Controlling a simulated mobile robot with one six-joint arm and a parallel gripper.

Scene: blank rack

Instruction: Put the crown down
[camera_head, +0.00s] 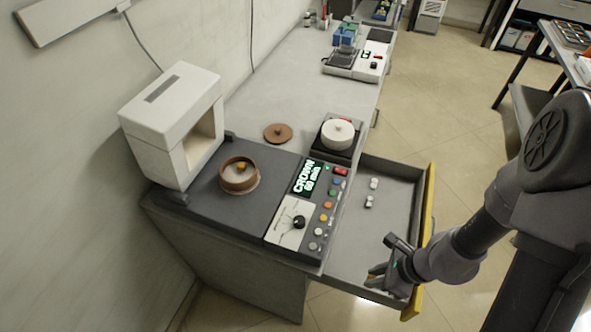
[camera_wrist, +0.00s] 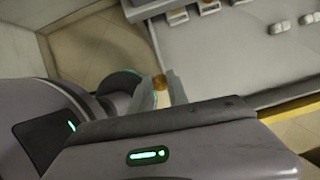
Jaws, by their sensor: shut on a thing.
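My gripper (camera_head: 377,276) is low over the front end of the open drawer in the head view. It is shut on a small orange-brown piece, which I take to be the crown (camera_wrist: 160,82); it shows between the fingertips in the wrist view. Most of it is hidden by the fingers. Several small white pieces (camera_head: 372,184) lie farther back on the drawer floor (camera_head: 390,215), apart from my gripper. I cannot tell whether the held piece touches the drawer.
A machine with buttons and a lit display reading CROWN (camera_head: 307,178) stands left of the drawer. A brown round dish (camera_head: 239,187) holds a small orange piece. A white lidded pot (camera_head: 337,134) is behind. The drawer's yellow front (camera_head: 428,215) stands at right.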

